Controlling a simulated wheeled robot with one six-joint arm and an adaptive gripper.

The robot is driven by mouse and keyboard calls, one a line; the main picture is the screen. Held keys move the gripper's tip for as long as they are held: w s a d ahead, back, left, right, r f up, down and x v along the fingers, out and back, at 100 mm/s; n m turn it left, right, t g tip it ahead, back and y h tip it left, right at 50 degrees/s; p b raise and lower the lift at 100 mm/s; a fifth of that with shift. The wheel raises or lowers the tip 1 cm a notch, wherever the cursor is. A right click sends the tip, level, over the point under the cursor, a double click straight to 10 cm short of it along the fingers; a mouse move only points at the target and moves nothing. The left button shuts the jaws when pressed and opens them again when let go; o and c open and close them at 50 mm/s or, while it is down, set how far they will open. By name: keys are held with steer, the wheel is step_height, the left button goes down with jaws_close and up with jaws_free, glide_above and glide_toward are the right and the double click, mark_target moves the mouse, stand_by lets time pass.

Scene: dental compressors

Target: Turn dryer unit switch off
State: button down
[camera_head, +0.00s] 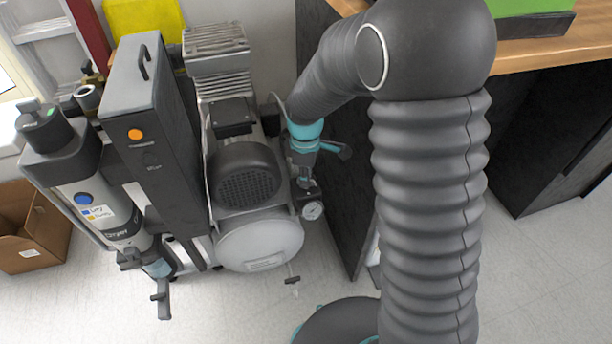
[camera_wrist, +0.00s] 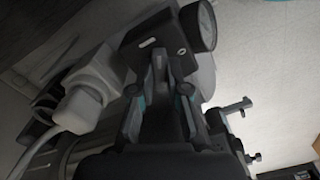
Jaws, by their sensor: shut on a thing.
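The dryer unit (camera_head: 110,215) is a light cylinder with a "Dryer" label at the left in the head view. My gripper (camera_head: 303,172) reaches down beside the compressor, just above a round gauge. In the wrist view my gripper (camera_wrist: 168,72) is shut at the face of a dark switch box (camera_wrist: 160,40). The box has a white dash on one side and a small circle on the other. The fingers are closed on the switch between these marks; its knob is mostly hidden by them.
The gauge (camera_head: 312,211) sits beside the compressor tank (camera_head: 262,243). A tall dark grey cabinet (camera_head: 150,130) with an orange button stands between dryer and compressor. A dark panel (camera_head: 340,160) is close on the right. A cardboard box (camera_head: 35,230) lies far left.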

steer(key=m, duration=0.6)
steer(key=shift+m, duration=0.3)
steer(key=m, duration=0.6)
steer(key=shift+w, duration=0.1)
stand_by(0.3)
steer(key=c, duration=1.2)
jaws_free()
steer(key=shift+o, duration=0.2)
step_height(320, 180, up, 12)
